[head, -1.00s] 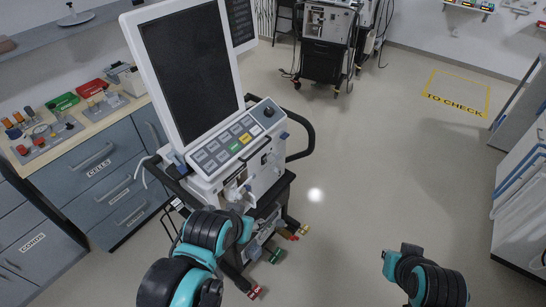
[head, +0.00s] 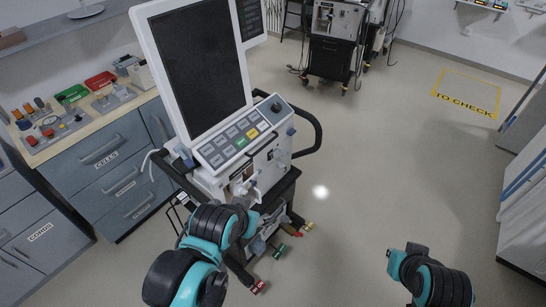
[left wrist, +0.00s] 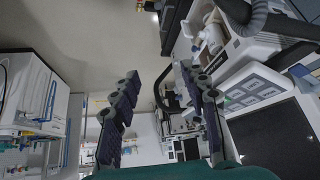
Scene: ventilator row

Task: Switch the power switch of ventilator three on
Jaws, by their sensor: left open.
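A ventilator (head: 272,160) on a dark wheeled cart stands in front of me, left of centre in the head view. It has a large dark screen (head: 195,70) and a sloped button panel (head: 238,137) with a knob. I see no number on it and cannot make out its power switch. In the left wrist view, its button panel (left wrist: 250,88) and screen (left wrist: 272,138) are at the right. My left gripper (left wrist: 160,72) is open and empty there, its right finger overlapping the ventilator in the picture. In the head view, its jaws are hidden.
A second ventilator (head: 332,50) stands at the back. Blue-grey drawers (head: 90,190) with a trayed counter line the left. A white cabinet (head: 525,210) stands at the right. The floor (head: 385,160) between is clear, with a yellow "TO CHECK" marking (head: 466,103).

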